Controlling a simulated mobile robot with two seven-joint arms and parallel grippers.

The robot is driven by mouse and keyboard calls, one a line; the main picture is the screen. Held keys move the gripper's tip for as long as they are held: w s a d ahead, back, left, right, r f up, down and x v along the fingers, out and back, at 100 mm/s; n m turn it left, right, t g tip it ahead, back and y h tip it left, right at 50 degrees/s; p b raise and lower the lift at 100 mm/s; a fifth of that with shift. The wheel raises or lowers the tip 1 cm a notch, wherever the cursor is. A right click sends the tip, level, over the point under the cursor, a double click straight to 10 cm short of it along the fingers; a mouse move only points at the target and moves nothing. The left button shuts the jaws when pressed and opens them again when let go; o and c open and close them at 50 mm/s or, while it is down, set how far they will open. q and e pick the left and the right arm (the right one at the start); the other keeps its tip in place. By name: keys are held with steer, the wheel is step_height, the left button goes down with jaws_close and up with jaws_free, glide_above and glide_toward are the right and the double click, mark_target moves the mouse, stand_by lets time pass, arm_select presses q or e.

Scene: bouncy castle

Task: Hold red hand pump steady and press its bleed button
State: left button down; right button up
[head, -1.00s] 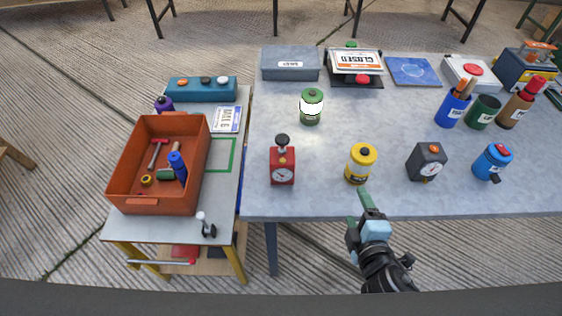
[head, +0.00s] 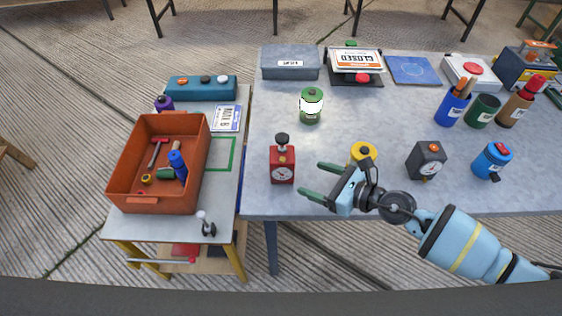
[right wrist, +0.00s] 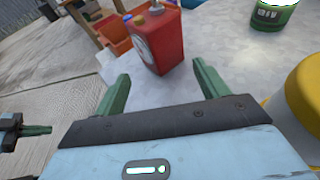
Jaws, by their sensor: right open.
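The red hand pump (head: 283,168) stands upright on the grey table near its front left corner, with a black knob on top and a round white gauge on its front. It also shows in the right wrist view (right wrist: 165,45). A small brassy part shows on its top there; I cannot tell which part is the bleed button. My right gripper (head: 311,178) is open and empty, just right of the pump, its fingers pointing at it without touching. In the right wrist view, part of another gripper with a green finger (right wrist: 36,130), likely my left, shows at the left edge.
A yellow canister (head: 363,152) stands behind my right gripper, partly hidden by it. A green canister (head: 311,118) stands behind the pump. A black gauge box (head: 427,160) is to the right. An orange crate (head: 195,160) with tools sits on the side table at left.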

mark_target(286, 169)
steer(key=shift+b+x, duration=0.55)
steer(key=shift+x, duration=3.8)
arm_select(q)
steer(key=shift+s+d+f, duration=0.1)
steer(key=shift+s+f, duration=0.3)
steer(key=shift+f, duration=0.35)
arm_select(e)
steer(key=shift+w+a+f, duration=0.3)
steer(key=shift+a, duration=0.2)
steer(key=shift+c, duration=0.3)
arm_select(q)
steer(key=shift+s+f, duration=0.1)
arm_select(e)
jaws_close()
steer(key=shift+o, duration=0.3)
jaws_free()
